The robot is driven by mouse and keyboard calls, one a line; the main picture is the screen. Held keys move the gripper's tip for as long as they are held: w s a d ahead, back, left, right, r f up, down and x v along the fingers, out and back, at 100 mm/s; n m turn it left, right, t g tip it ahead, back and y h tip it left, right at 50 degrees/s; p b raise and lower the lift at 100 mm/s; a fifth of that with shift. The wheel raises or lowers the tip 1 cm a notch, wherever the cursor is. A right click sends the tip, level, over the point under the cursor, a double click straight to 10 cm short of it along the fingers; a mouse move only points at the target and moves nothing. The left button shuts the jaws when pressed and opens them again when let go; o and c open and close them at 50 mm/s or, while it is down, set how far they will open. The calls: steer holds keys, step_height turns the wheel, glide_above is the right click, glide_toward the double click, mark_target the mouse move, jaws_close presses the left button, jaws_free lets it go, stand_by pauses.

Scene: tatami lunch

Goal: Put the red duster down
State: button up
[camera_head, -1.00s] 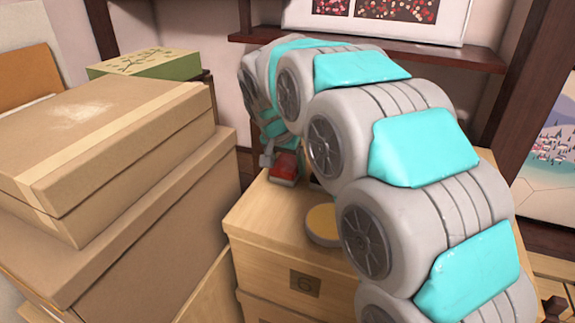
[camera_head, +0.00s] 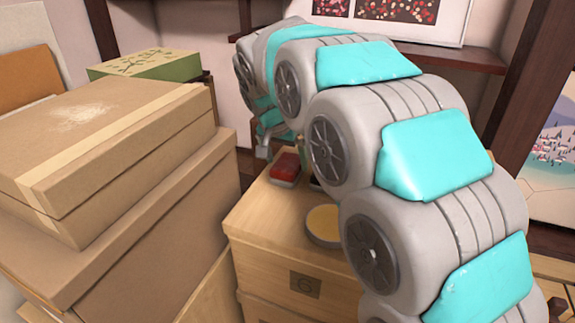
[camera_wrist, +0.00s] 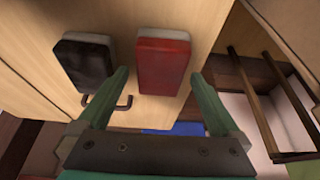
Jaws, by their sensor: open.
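The red duster (camera_head: 285,168) lies flat on the top of the light wooden cabinet (camera_head: 262,215). In the wrist view the red duster (camera_wrist: 163,62) shows its red face and a pale edge at its far end. My gripper (camera_wrist: 159,76) is open, its two green fingers appearing on either side of the duster's near part, with gaps on both sides. In the head view my gripper (camera_head: 263,149) is just above and behind the duster, apart from it and partly hidden by my arm.
A black duster (camera_wrist: 85,62) lies left of the red one in the wrist view. A round yellow-topped tin (camera_head: 323,223) stands near the cabinet's front. Stacked cardboard boxes (camera_head: 110,150) rise on the left. A dark shelf (camera_head: 450,60) is behind my arm.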

steer(key=v, duration=0.8)
steer(key=shift+r, duration=0.35)
steer(key=shift+s, duration=0.1)
steer(key=s+d+f+g+p, duration=0.1)
steer(key=s+d, duration=0.3)
steer(key=s+d+f+n+g+p, duration=0.1)
steer(key=s+d, duration=0.4)
steer(key=s+d+f+g+p, duration=0.1)
steer(key=s+d, duration=0.3)
steer(key=shift+s+d+f+n, duration=0.25)
steer(key=shift+n, duration=0.05)
steer(key=s+d+f+g+p, duration=0.1)
steer(key=s+f, duration=0.1)
steer(key=s, duration=0.5)
steer(key=s+d+f+n+g+y+p, duration=0.1)
steer(key=s+d+f, duration=0.1)
steer(key=s, duration=0.6)
steer(key=s+d+f+n+g+p, duration=0.1)
steer(key=s+f, duration=0.3)
steer(key=s, duration=0.4)
steer(key=shift+d+y, duration=0.3)
steer(key=shift+d, duration=0.45)
